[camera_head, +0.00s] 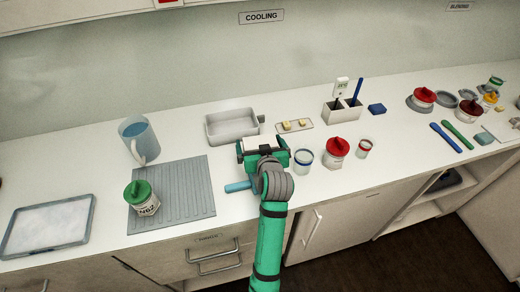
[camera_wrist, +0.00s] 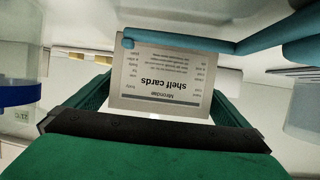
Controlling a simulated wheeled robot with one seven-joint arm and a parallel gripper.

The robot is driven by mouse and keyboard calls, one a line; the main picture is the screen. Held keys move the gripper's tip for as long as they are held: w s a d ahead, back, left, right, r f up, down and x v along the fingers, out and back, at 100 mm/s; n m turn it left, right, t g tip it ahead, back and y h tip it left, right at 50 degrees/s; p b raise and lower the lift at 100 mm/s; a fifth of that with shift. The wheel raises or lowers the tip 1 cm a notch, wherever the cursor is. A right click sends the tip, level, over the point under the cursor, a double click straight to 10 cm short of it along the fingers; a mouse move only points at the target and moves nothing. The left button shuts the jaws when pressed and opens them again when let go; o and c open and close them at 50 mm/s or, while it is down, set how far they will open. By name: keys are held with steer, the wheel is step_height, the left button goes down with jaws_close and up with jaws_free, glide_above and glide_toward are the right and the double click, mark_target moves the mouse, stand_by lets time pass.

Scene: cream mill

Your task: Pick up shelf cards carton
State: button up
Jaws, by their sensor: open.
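The shelf cards carton (camera_wrist: 165,75) is a pale box with printed text, reading upside down in the wrist view. It lies between the two green fingers of my gripper (camera_wrist: 160,100), with gaps visible at its sides. In the head view my gripper (camera_head: 263,155) is over the counter, in front of the grey pan, and the carton's white top (camera_head: 261,143) shows between the jaws. My gripper is open. Most of the carton is hidden by my gripper in the head view.
A light-blue handle (camera_head: 238,186) lies beside my wrist; a blue bar (camera_wrist: 265,38) crosses the carton's edge in the wrist view. A blue-banded jar (camera_head: 303,160) and red-lidded jar (camera_head: 336,152) stand close right. The grey pan (camera_head: 230,138) is behind, a ribbed mat (camera_head: 185,195) left.

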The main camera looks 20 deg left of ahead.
steer(key=shift+x, duration=1.05)
steer(key=c, duration=1)
steer(key=shift+r, duration=0.1)
